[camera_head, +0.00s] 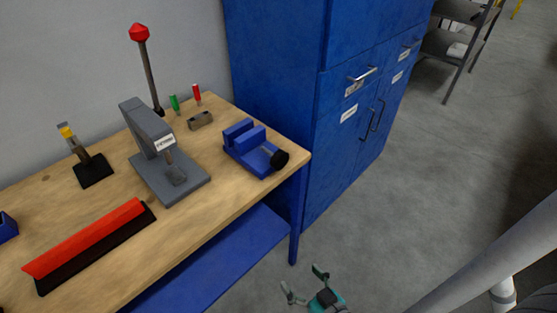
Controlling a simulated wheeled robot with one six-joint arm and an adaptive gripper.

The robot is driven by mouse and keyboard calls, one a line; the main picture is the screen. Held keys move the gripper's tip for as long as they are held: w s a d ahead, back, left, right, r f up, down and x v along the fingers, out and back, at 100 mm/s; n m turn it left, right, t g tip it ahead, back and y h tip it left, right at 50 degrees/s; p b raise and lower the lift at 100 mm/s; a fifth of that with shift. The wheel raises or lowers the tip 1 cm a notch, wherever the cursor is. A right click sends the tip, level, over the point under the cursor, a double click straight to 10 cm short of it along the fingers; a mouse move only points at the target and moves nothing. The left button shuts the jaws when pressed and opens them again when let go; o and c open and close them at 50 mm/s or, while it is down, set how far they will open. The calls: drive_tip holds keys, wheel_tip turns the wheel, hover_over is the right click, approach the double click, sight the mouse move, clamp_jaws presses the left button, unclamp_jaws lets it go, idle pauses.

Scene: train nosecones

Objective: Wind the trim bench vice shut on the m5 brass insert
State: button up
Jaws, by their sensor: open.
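A blue bench vice (254,150) stands near the right end of the wooden bench, with a black round handle (279,160) on its front right side. Two upright blue jaws show on it with a narrow gap between them. The brass insert cannot be made out; anything between the jaws is too small or hidden to tell. My gripper (306,280) is at the bottom of the picture, over the floor in front of the bench. Its fingers are spread apart with nothing between them. It is well below and apart from the vice in the picture.
A grey press (163,150) with a red-knobbed lever (139,33) stands left of the vice. A red and black bar (90,243) lies at the bench front. A blue cabinet (278,55) rises close behind and right of the vice. Grey floor (400,205) at right is free.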

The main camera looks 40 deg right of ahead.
drive_tip(key=w+d+r, duration=0.1)
drive_tip(key=w+d, duration=0.3)
drive_tip(key=w, duration=0.2)
drive_tip(key=n+t+y, duration=0.3)
drive_tip(key=n+t, duration=0.1)
drive_tip(key=n, duration=0.1)
approach(282, 162)
drive_tip(key=w, duration=1)
drive_tip(key=shift+w+f, duration=0.1)
drive_tip(key=shift+w, duration=0.3)
drive_tip(key=shift+c, duration=0.3)
drive_tip(key=c, duration=1.1)
